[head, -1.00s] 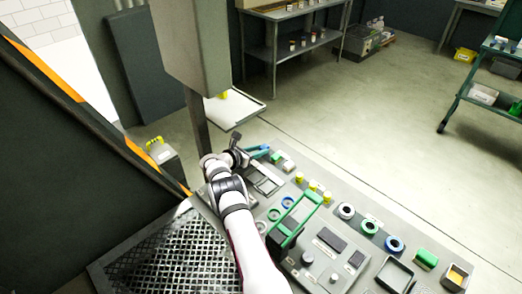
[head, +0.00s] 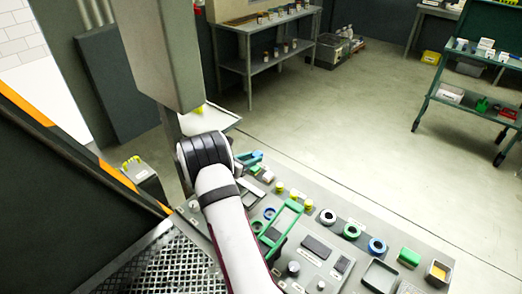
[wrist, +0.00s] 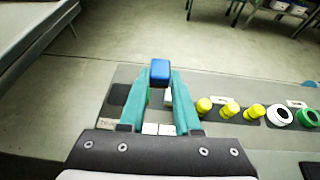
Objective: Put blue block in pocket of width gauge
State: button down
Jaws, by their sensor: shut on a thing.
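In the wrist view the blue block (wrist: 160,71) is held between the tips of my gripper's teal fingers (wrist: 160,79). It sits over the far edge of the grey panel, seemingly above the surface. In the head view my gripper (head: 249,158) shows only as a bit of teal beyond my dark wrist joint, and I cannot make out the block there. I cannot identify the width gauge with certainty. Between the fingers in the wrist view, a green piece and pale pieces (wrist: 158,128) show on the panel, partly hidden by the fingers.
Several yellow knobs (wrist: 229,109) stand right of the fingers, beside a white ring (wrist: 279,116) and a green ring (wrist: 308,117). In the head view a green handle (head: 283,226) rises from the panel, with a green block (head: 409,257) further right. Open floor lies beyond the panel.

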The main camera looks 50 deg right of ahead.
jog(key=shift+g, duration=0.5)
jog(key=a, duration=0.7)
jog(key=s+a+f, duration=0.1)
jog(key=a, duration=0.6)
jog(key=s+a, duration=0.1)
jog(key=a, duration=0.6)
jog(key=shift+s+a+f, duration=0.1)
jog(key=shift+s+f, duration=0.05)
jog(key=shift+s, duration=0.1)
jog(key=shift+s+a+f, duration=0.15)
jog(key=shift+a+f, duration=0.05)
jog(key=shift+f, duration=2.2)
jog(key=shift+f, duration=0.5)
jog(key=shift+f, duration=0.25)
jog(key=shift+f, duration=0.1)
jog(key=shift+c, duration=0.7)
grip_release()
